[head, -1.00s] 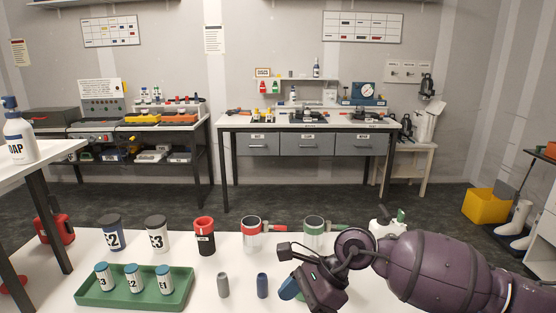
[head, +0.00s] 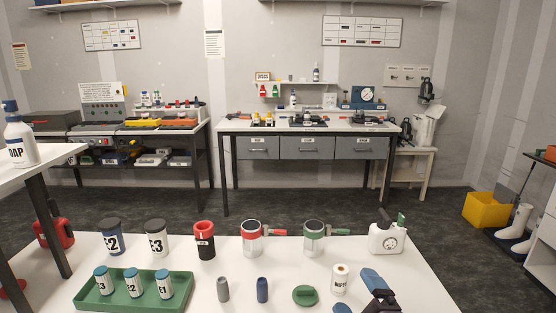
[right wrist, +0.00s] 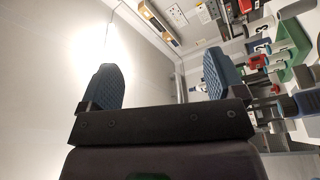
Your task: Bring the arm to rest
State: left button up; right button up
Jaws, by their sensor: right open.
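My right gripper (head: 376,290) shows at the bottom edge of the head view, at the right part of the near white table (head: 408,268). In the right wrist view its two blue ridged fingers (right wrist: 164,82) stand wide apart with nothing between them. Behind them are the wall and, to the right, the bench things, tilted sideways. In the head view a white labelled bottle (head: 340,280) and a green lid (head: 305,295) are left of the gripper. Most of the right arm is out of the head view. My left gripper is not in view.
A green tray (head: 90,303) holds several labelled vials. Grey and blue cylinders (head: 262,290) stand in front. The table's right end is clear.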

jog(key=s+d+f+m+g+h, duration=0.6)
jog(key=s+d+f+m+g, duration=0.2)
jog(key=s+d+f+m, duration=0.3)
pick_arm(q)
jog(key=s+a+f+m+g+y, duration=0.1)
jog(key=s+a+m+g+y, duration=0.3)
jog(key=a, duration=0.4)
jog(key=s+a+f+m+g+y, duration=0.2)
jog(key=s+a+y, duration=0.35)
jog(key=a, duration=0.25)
pick_arm(e)
jog(key=s+d+f+m+g, duration=0.1)
jog(key=s+f+m+g, duration=0.1)
jog(key=s+f+g, duration=0.35)
jog(key=s+d+f+m+g, duration=0.2)
jog(key=s+m, duration=0.1)
jog(key=s, duration=0.6)
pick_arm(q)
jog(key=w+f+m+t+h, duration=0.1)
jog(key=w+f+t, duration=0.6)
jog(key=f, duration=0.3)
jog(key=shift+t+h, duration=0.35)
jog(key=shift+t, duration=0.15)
pick_arm(e)
jog(key=w+f+n+t+y, duration=0.1)
jog(key=w+f+t, duration=0.6)
jog(key=f, duration=0.3)
jog(key=shift+a+t, duration=0.3)
jog(key=shift+t, duration=0.35)
